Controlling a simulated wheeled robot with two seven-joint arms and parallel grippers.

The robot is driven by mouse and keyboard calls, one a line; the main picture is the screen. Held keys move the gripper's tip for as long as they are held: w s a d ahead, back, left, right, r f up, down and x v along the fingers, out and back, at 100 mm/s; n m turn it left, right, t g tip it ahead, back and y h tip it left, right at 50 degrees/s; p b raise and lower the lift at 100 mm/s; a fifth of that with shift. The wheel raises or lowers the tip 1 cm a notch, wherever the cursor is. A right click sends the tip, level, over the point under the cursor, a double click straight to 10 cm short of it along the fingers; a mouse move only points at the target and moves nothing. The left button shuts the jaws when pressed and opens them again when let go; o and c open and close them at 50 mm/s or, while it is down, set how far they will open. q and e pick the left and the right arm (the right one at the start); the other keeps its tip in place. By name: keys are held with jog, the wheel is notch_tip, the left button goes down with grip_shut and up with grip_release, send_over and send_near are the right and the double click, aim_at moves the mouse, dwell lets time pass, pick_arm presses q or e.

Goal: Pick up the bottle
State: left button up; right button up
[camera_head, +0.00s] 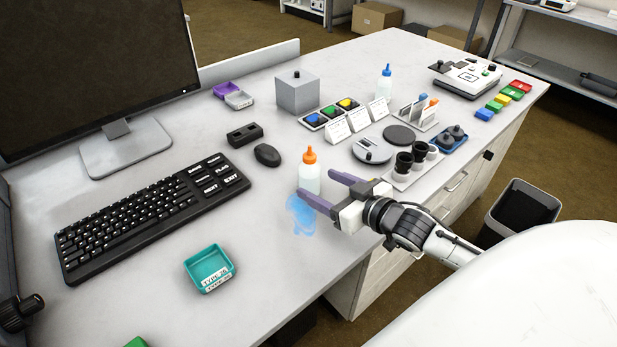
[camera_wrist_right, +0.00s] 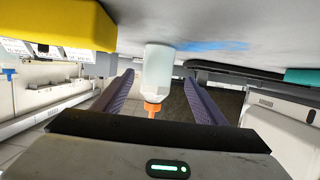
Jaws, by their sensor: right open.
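A white bottle with an orange cap (camera_head: 309,178) stands upright on the table to the right of the mouse. My right gripper (camera_head: 319,185) is open, its two purple fingers reaching toward this bottle from the right. In the right wrist view the bottle (camera_wrist_right: 158,66) appears upside down between the spread fingers (camera_wrist_right: 160,88), with a gap on each side. A second bottle, with a blue cap (camera_head: 384,86), stands farther back on the table. My left gripper is not in view.
A blue patch (camera_head: 299,215) lies on the table in front of the orange-capped bottle. A black keyboard (camera_head: 150,215), mouse (camera_head: 267,155) and teal tray (camera_head: 209,268) lie left. A scale (camera_head: 372,151) and black cups (camera_head: 405,162) stand behind my right gripper.

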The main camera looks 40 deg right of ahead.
aim_at(317, 178)
jog(key=shift+w, duration=0.7)
jog(key=shift+r+x, duration=0.15)
jog(key=shift+x, duration=0.9)
jog(key=shift+r+x, duration=0.1)
jog(key=shift+x, duration=0.95)
jog(key=shift+w+d, duration=0.1)
jog(key=shift+d, duration=0.1)
jog(key=c, duration=1.3)
